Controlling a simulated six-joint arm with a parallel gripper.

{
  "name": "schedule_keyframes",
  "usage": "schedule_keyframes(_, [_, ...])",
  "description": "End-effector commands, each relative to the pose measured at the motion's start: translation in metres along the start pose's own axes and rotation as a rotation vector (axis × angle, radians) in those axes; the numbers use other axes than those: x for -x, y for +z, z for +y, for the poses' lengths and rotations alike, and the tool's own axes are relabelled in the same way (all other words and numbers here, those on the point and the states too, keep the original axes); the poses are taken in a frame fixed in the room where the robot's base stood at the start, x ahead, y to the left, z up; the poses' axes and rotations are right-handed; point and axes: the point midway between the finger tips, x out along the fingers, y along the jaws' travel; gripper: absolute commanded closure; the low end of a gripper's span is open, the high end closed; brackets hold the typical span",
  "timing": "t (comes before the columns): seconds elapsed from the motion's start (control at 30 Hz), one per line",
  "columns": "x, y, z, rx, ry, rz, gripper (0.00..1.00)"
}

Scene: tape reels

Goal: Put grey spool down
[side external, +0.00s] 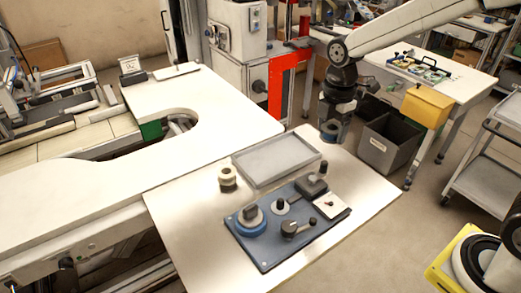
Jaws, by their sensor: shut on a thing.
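My gripper (335,112) is above the far right part of the white table (367,200), pointing down. It is shut on the grey spool (331,132), a small dark grey-blue shape at its fingertips. The fingers hide much of the spool, and its fine detail is too small to make out. The spool is held up, to the right of a shallow grey tray (262,182). A blue board (268,256) lies in front of the tray with a blue-rimmed reel (250,222) at its left end.
The board carries dark knobs, a black lever part (290,228) and a white plate (331,206). The table's right and front-left areas are clear. A yellow bin (426,105) hangs beyond the table.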

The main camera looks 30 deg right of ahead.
Motion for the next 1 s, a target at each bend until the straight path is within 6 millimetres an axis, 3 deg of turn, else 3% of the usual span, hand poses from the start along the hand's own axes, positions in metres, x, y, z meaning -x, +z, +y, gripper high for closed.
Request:
schedule_keyframes(0.57, [-0.033, -0.005, 0.072, 0.000, -0.001, 0.000, 0.84])
schedule_keyframes(1.0, [-0.077, -0.007, 0.109, 0.000, -0.001, 0.000, 0.84])
